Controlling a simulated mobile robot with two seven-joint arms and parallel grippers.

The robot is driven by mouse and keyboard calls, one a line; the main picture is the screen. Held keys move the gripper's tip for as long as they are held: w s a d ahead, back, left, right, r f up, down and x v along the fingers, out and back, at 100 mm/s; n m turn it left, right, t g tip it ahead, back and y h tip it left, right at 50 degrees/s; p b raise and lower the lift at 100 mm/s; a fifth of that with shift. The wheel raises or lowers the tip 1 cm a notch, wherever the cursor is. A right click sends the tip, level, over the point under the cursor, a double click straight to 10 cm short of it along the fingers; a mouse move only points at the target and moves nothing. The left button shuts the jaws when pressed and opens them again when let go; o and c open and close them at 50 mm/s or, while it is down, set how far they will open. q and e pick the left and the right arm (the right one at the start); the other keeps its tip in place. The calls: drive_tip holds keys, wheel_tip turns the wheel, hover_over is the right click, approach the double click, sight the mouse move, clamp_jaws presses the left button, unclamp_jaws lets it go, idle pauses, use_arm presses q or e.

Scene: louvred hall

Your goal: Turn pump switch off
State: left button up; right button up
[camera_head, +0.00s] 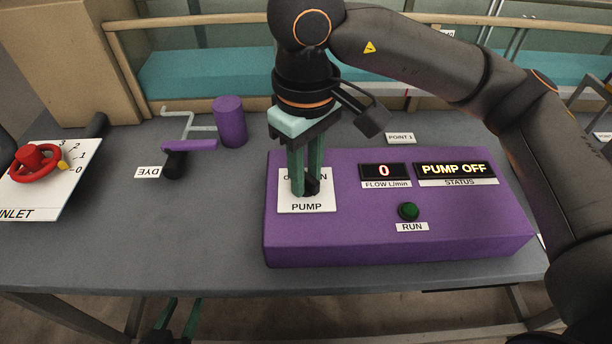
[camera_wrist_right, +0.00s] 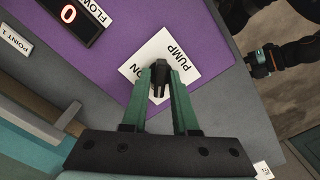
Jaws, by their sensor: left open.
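The pump switch (camera_wrist_right: 158,86) is a black knob on a white plate (camera_head: 306,204) labelled PUMP, at the left of the purple panel (camera_head: 340,238). The fingers hide part of the knob and of the plate's lettering; "ON" shows. The status display (camera_head: 455,169) reads PUMP OFF and the flow display (camera_head: 384,171) reads 0. My left gripper (camera_head: 178,318) is open, low beyond the table's front edge, away from the panel.
A green RUN lamp (camera_head: 408,211) looks dark. A red inlet valve wheel (camera_head: 36,163) stands at the far left, with a purple cylinder (camera_head: 230,122) and a DYE handle (camera_head: 176,163) between.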

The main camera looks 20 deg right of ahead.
drive_tip(key=o, duration=0.3)
drive_tip(key=shift+r+p, duration=2.1)
drive_tip(key=shift+r, duration=1.45)
